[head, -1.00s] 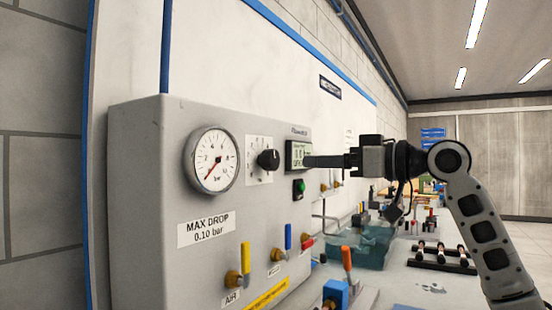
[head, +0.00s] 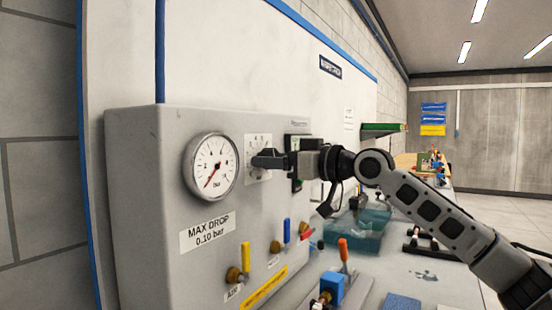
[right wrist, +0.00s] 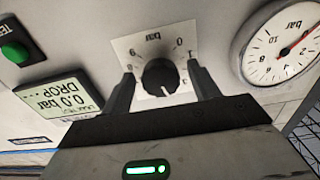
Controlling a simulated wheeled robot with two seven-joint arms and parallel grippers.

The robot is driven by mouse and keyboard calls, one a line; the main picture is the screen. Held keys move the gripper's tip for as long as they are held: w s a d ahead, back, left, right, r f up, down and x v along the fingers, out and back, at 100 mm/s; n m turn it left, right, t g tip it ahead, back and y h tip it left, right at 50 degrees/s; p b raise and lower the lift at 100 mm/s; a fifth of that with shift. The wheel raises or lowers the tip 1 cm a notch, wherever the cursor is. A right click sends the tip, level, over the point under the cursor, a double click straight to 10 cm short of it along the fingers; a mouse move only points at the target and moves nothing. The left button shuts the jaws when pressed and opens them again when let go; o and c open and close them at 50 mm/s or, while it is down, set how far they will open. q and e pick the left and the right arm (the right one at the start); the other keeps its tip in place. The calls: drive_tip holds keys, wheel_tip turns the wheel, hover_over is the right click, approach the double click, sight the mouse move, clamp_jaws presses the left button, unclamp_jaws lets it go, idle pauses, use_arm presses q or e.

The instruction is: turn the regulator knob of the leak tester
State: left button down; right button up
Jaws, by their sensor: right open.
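The leak tester (head: 150,240) is a grey box on the left in the head view. Its black regulator knob (right wrist: 160,76) shows in the right wrist view on a white scale plate (head: 259,144). My right gripper (right wrist: 160,88) is open, with one finger on each side of the knob. I cannot tell whether the fingers touch it. In the head view the right gripper (head: 262,160) covers the knob. The pressure gauge (head: 212,167) is left of the knob, its red needle pointing to the lower left. My left gripper is not in view.
A display (right wrist: 62,103) and a green button (right wrist: 14,52) sit beside the knob. Yellow (head: 245,257) and blue (head: 287,231) valve levers stick out below. An orange-handled clamp (head: 343,250) stands on the bench in front. A white panel rises behind the tester.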

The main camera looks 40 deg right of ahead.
drive_tip(key=c, duration=1)
drive_tip(key=shift+o, duration=0.2)
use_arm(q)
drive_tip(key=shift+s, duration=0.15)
use_arm(e)
drive_tip(key=shift+n, duration=0.3)
use_arm(q)
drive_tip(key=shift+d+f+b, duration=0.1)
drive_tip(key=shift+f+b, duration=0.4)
drive_tip(key=shift+b, duration=0.55)
use_arm(e)
drive_tip(key=shift+d+r+n, duration=0.1)
drive_tip(key=shift+n, duration=11.5)
drive_tip(key=o, duration=1)
drive_tip(key=shift+c, duration=0.2)
